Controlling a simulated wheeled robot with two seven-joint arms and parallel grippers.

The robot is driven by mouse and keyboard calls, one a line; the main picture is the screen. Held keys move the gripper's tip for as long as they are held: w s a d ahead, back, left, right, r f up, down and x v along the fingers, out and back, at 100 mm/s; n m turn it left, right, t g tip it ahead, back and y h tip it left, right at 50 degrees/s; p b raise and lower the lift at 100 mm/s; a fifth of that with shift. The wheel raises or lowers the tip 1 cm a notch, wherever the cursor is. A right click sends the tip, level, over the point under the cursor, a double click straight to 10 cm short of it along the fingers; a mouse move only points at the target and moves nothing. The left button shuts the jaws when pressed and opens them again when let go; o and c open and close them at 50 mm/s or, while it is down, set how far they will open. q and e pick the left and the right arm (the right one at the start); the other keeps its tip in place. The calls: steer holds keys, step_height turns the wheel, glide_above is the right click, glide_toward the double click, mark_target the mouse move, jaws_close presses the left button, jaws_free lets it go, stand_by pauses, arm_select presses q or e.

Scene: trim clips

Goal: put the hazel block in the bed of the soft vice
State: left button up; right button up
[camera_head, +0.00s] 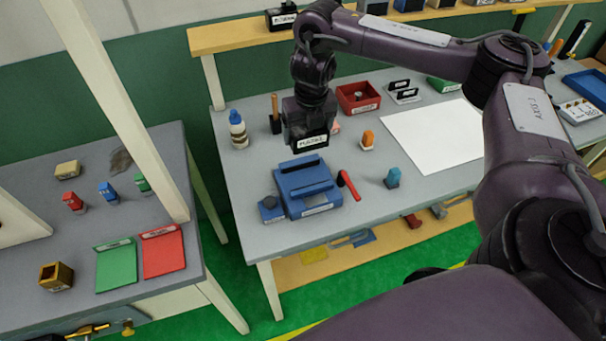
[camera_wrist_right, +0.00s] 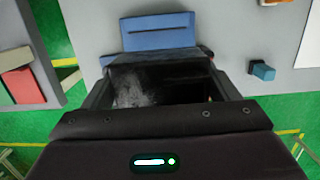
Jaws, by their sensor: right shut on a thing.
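The soft vice is the blue block-like fixture (camera_head: 308,190) near the left end of the grey table; its blue body also shows in the right wrist view (camera_wrist_right: 158,38). My right gripper (camera_head: 309,138) points down over the vice's far side, apart from it. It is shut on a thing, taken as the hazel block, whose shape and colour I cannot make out. In the right wrist view the gripper (camera_wrist_right: 165,90) shows only dark, grey-mottled surfaces between its jaws. My left gripper is not in view.
A red-handled tool (camera_head: 348,185) lies right of the vice, with a blue peg-like piece (camera_head: 392,178) beyond it. An orange piece (camera_head: 368,139) and a red bin (camera_head: 358,98) stand behind. A white sheet (camera_head: 432,138) covers the table's middle. A bottle (camera_head: 238,130) stands at left.

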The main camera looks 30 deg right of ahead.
steer(key=b, duration=0.4)
glide_above(305, 177)
steer(key=f, duration=1)
steer(key=shift+s+a, duration=0.1)
steer(key=shift+s, duration=0.1)
step_height(305, 177, down, 4)
steer(key=shift+r+b, duration=0.15)
steer(key=shift+b, duration=0.15)
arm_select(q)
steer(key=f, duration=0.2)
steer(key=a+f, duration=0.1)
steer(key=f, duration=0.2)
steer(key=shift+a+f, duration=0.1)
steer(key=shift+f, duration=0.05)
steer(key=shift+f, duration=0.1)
arm_select(e)
steer(key=o, duration=1)
steer(key=r+p, duration=0.1)
steer(key=r, duration=0.3)
steer(key=s+r+p, duration=0.1)
steer(key=r+p, duration=0.1)
steer(key=r, duration=0.2)
steer(key=r+p, duration=0.1)
steer(key=r, duration=0.3)
steer(key=shift+s+a, duration=0.2)
steer(key=shift+s, duration=0.2)
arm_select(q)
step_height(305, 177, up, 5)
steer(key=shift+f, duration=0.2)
